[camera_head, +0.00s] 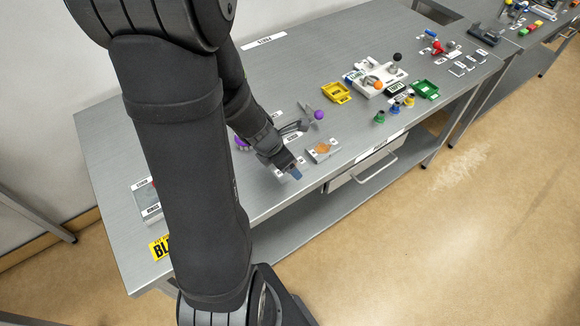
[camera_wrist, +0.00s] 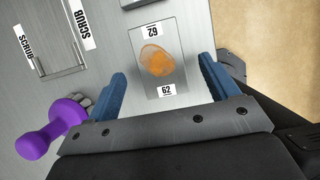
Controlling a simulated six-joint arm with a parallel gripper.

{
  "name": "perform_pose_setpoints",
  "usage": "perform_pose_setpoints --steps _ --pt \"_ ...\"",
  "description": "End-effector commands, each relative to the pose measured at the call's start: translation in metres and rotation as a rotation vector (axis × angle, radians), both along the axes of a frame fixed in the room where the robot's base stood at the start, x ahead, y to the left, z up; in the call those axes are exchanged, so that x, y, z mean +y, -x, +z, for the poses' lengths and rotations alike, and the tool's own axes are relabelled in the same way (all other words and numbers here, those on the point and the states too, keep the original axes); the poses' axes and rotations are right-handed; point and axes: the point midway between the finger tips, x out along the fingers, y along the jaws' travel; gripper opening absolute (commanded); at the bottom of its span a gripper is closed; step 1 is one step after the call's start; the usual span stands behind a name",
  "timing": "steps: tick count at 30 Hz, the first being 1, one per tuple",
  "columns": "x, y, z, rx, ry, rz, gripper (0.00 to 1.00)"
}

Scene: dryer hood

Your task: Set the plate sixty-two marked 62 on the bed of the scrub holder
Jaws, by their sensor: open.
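The plate sixty-two (camera_wrist: 158,64) is a flat grey rectangle with an orange-brown patch and a "62" label at each end. It lies on the bench, and in the head view it (camera_head: 322,150) is just right of my gripper (camera_head: 296,174). In the wrist view my gripper (camera_wrist: 163,70) is open and empty, its blue fingers spread to either side of the plate's near end. At the upper left of the wrist view is the scrub holder (camera_wrist: 62,68), a grey framed bed beside "SCRUB" labels. My arm hides part of this area in the head view.
A purple knob (camera_wrist: 36,144) stands left of my gripper in the wrist view. A purple ball (camera_head: 318,115) on a grey lever is behind the plate in the head view. A yellow tray (camera_head: 336,93), small coloured pegs and a green tray (camera_head: 425,90) lie farther right.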

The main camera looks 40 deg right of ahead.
Motion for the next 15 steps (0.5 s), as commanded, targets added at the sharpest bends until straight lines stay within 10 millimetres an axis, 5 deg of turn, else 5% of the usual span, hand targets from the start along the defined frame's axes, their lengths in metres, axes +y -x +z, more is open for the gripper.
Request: perform_pose_setpoints --steps 6,15 --pt "-0.008 0.000 -0.018 0.002 -0.001 0.000 0.80" --pt "-0.009 0.000 -0.021 0.000 0.000 0.000 0.80"
